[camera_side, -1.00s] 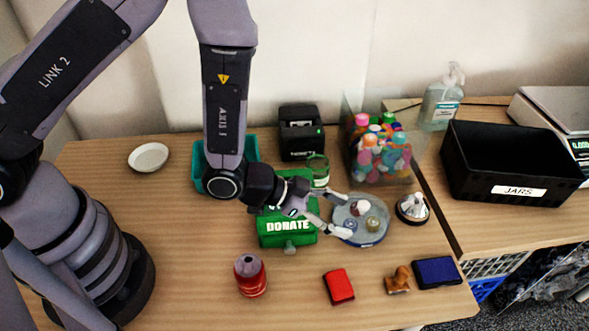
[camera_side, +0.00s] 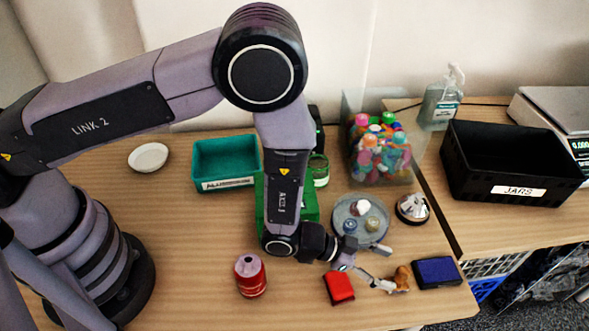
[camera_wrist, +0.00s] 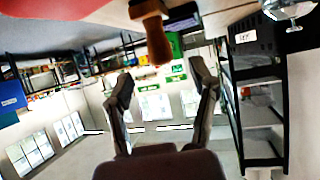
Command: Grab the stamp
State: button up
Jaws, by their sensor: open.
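The stamp (camera_side: 402,278), with a brown wooden handle, stands near the front right of the table in the side view, just left of the blue ink pad (camera_side: 437,272). In the wrist view the stamp (camera_wrist: 152,38) hangs from the top of the upside-down picture, its rounded knob between and just beyond the fingertips. My gripper (camera_side: 384,268) is open and empty at the left of the stamp, low over the table. One finger reaches close to the stamp; I cannot tell whether it touches. In the wrist view my gripper (camera_wrist: 161,76) shows both fingers spread apart.
A red pad (camera_side: 339,288) lies just left of my gripper, and a red bottle (camera_side: 250,276) stands farther left. Behind are a round tray (camera_side: 345,230), a silver bell (camera_side: 412,208) and a green box (camera_side: 261,210). The table's front edge is near.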

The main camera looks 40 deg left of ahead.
aim_at(398, 271)
jog(key=x, duration=0.3)
jog(key=shift+w+d+f, duration=0.2)
grip_shut()
